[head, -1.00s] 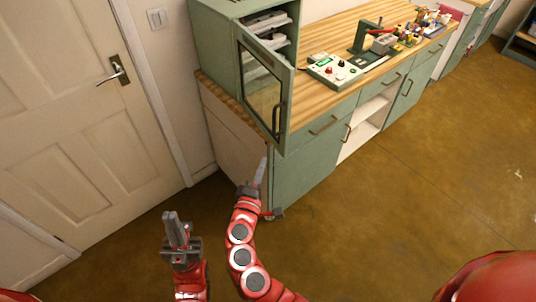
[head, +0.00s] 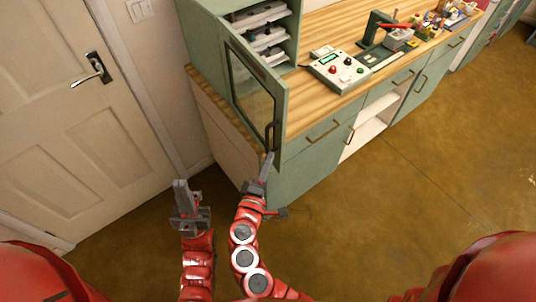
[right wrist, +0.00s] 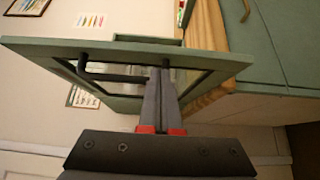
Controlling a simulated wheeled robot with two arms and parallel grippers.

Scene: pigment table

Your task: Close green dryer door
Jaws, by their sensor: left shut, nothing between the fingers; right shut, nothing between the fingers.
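The green dryer door (head: 251,88) has a glass pane and stands open, swung out towards me from the green dryer cabinet (head: 207,28) on the counter. Its dark bar handle (head: 271,138) is near the door's free edge. My right gripper (head: 267,163) is shut and empty, with its tips by the lower free edge of the door. In the right wrist view the door (right wrist: 215,62) and its handle (right wrist: 115,77) lie just ahead of the shut fingers (right wrist: 160,90); I cannot tell whether they touch. My left gripper (head: 181,188) is shut, empty and pointing up, left of the right one.
White trays (head: 262,17) sit on shelves inside the dryer. A control box (head: 335,70) and a green press (head: 377,35) stand on the wooden counter (head: 305,98). A white room door (head: 60,120) is at the left. The floor (head: 400,220) at the right is clear.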

